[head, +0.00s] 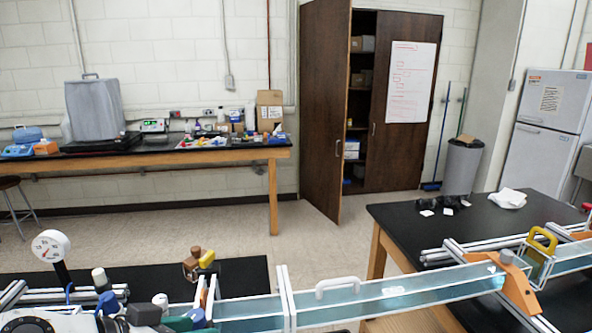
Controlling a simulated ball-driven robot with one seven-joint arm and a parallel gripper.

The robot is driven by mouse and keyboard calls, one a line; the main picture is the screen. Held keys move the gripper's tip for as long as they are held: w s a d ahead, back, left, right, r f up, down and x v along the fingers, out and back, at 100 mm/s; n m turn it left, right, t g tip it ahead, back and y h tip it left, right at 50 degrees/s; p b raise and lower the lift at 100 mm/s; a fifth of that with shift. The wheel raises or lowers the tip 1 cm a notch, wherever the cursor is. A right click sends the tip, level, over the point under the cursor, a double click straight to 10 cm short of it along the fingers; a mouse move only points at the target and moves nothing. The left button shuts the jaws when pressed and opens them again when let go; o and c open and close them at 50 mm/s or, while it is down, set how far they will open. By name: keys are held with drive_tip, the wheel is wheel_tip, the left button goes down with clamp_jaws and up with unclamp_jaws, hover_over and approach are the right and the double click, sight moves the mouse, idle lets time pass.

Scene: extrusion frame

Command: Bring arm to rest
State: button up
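My gripper does not show in the head view, so I cannot see its fingers or whether it holds anything. A white rounded part with dark fittings is cut off at the bottom left corner; I cannot tell whether it belongs to my arm.
A clear-walled water channel (395,294) on metal rails spans the front, between a black bench at left (235,274) and a black bench at right (395,214). A round gauge (50,246) stands at left. Open floor (318,245) lies behind, before a cabinet (400,130) with one door open.

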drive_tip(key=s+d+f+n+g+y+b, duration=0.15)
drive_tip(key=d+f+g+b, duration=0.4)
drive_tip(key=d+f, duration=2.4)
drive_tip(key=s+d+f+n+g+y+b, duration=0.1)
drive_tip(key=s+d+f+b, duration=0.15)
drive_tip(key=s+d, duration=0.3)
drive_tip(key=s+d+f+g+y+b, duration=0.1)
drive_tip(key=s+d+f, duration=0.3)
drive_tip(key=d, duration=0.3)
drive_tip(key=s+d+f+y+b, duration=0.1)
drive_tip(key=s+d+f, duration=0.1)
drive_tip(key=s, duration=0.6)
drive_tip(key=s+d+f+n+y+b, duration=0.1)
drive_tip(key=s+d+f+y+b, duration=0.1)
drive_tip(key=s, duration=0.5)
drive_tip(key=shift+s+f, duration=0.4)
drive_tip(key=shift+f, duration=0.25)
